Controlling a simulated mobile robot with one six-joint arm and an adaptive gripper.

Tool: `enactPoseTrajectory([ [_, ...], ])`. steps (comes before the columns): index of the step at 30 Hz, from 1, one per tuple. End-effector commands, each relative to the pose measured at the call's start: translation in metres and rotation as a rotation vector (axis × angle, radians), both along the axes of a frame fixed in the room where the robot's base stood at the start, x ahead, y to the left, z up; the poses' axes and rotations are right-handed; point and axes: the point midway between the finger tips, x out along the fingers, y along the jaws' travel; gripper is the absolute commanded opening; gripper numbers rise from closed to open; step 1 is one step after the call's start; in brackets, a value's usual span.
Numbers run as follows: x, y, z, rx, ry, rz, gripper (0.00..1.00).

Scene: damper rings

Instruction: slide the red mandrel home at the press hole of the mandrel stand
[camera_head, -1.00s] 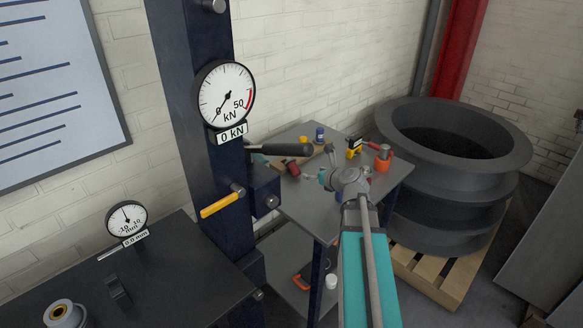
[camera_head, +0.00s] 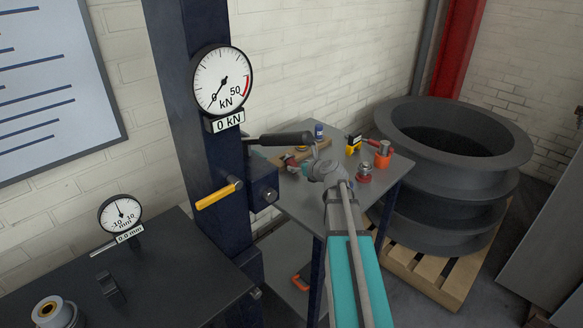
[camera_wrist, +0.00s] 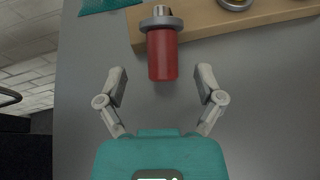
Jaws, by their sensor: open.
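The red mandrel (camera_wrist: 163,56) shows in the wrist view as a red cylinder with a grey collar and a bright metal end. Its red end points toward my gripper, and its collar end overlaps the edge of the wooden stand (camera_wrist: 205,22). I cannot tell whether it lies flat or is tilted. The press hole cannot be made out.
A black press lever (camera_head: 285,139) juts out at the left.

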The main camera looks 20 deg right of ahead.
Motion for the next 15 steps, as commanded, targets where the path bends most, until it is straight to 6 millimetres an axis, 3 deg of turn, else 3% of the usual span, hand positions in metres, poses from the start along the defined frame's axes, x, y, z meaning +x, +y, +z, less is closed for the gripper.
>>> enactPoseTrajectory([
  [15, 0.0068, 0.0009, -0.0037, -0.001, 0.0, 0.001, 0.86],
])
